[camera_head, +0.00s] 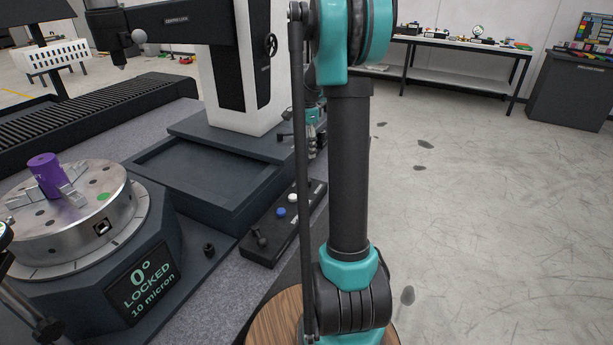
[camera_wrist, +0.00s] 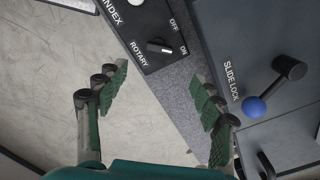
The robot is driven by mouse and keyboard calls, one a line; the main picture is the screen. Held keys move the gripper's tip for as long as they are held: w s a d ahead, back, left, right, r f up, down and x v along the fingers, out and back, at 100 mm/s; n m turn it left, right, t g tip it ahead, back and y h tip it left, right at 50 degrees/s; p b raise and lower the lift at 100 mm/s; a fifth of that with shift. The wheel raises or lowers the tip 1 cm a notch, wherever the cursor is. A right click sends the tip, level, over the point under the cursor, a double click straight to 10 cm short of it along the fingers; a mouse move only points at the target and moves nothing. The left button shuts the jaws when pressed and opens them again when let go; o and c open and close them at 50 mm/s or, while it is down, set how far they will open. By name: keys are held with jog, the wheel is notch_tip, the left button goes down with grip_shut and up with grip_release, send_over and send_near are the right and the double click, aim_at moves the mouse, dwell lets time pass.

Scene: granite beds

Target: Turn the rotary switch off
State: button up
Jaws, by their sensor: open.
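The rotary switch (camera_wrist: 160,47) is a small black knob on a dark panel (camera_wrist: 122,22) in the wrist view. It is labelled ROTARY, with OFF on one side and ON on the other. A white mark on the knob points toward ON. My gripper (camera_wrist: 160,78) is open, its green-padded fingers spread wide. The knob lies beyond and between the fingertips, apart from both, with nothing held. In the head view, my gripper is small and partly hidden behind my arm, and I cannot make out the switch there.
A SLIDE LOCK lever with a blue ball (camera_wrist: 254,107) is right of my right finger. A white button (camera_wrist: 136,2) sits by INDEX. A rotary table (camera_head: 70,215) holds a purple cylinder (camera_head: 47,176); its display reads "0° LOCKED". Open floor lies right.

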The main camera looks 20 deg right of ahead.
aim_at(307, 177)
notch_tip(307, 177, down, 13)
jog(key=shift+s+r, duration=0.1)
dwell(0.3)
jog(key=c, duration=1.2)
